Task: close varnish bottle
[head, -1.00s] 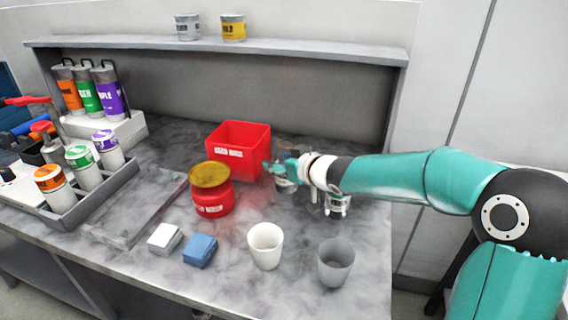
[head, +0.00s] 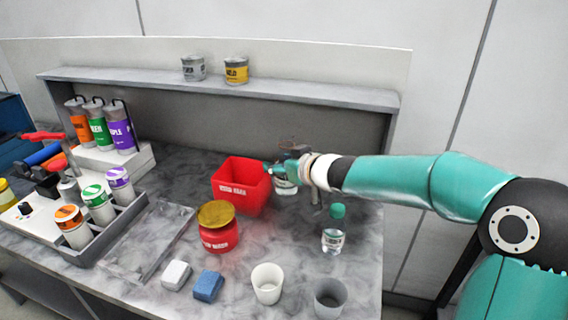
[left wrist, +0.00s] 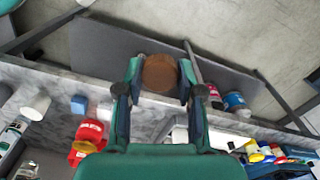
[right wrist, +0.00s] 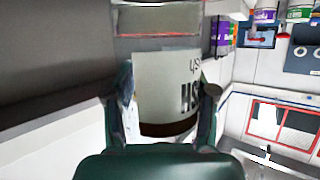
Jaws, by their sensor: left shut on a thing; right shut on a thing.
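My right gripper (head: 284,168) is shut on a bottle (head: 285,185) behind the red bin's right side in the head view. The right wrist view shows the bottle (right wrist: 165,90) close up between the fingers, with a pale label partly reading "SH" and a dark band at one end. Its mouth cannot be made out. My left gripper (left wrist: 160,85) is outside the head view; in its wrist view it is shut on a round brown cap (left wrist: 160,73).
A green-capped clear bottle (head: 333,232) stands in front of my right forearm. Nearby are a red bin (head: 240,190), a red pot with a gold lid (head: 218,232), a white cup (head: 267,285), a grey cup (head: 330,298) and a raised shelf (head: 300,93).

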